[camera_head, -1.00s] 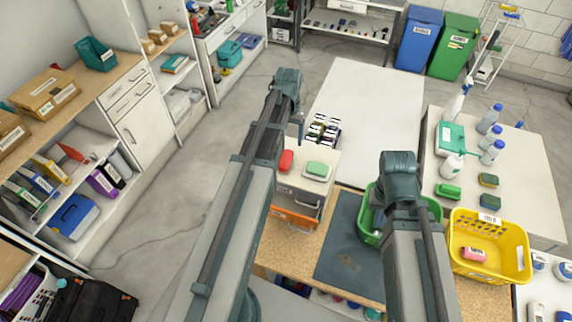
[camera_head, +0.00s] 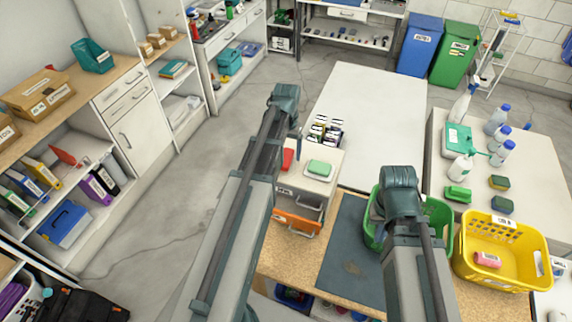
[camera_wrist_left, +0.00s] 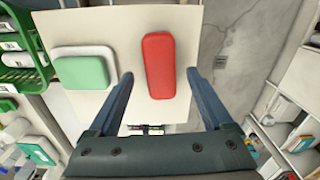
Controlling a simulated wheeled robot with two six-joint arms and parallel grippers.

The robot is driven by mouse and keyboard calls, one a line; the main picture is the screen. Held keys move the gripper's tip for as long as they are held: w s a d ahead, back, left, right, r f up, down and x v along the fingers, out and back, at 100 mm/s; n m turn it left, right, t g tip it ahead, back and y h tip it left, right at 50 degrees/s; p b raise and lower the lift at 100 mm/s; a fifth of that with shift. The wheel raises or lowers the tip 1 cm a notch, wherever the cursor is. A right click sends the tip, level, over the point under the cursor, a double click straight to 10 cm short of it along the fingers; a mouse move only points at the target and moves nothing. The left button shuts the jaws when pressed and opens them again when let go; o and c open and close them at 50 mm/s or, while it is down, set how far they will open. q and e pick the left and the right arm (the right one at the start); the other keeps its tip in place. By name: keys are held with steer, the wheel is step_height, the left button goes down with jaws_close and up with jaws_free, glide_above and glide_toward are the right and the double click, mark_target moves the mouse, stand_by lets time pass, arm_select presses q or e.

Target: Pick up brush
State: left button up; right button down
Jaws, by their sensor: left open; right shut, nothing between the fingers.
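A red rounded oblong block (camera_wrist_left: 158,65), which may be the brush, lies on a pale cabinet top (camera_wrist_left: 215,15) in the left wrist view. In the head view the red block (camera_head: 288,159) is partly hidden by my left arm. A green-topped white block (camera_wrist_left: 82,68) lies to its left, and it also shows in the head view (camera_head: 319,168). My left gripper (camera_wrist_left: 159,75) is open, with one finger on each side of the red block in the picture. I cannot tell how high above it the fingers are. My right gripper is hidden below its arm.
The cabinet has an open orange drawer (camera_head: 296,222). A dark mat (camera_head: 350,245), a green basket (camera_head: 437,215) and a yellow basket (camera_head: 470,262) stand to the right. Several small boxes (camera_head: 325,130) sit behind the cabinet.

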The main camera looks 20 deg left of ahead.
arm_select(q)
step_height(320, 180, down, 3)
steer(key=shift+r+b, duration=0.1)
steer(key=shift+b, duration=0.9)
arm_select(e)
step_height(320, 180, down, 3)
steer(key=shift+r, duration=0.1)
arm_select(q)
steer(key=shift+c, duration=0.4)
jaws_close()
steer(key=shift+r, duration=0.15)
arm_select(e)
steer(key=shift+r, duration=0.1)
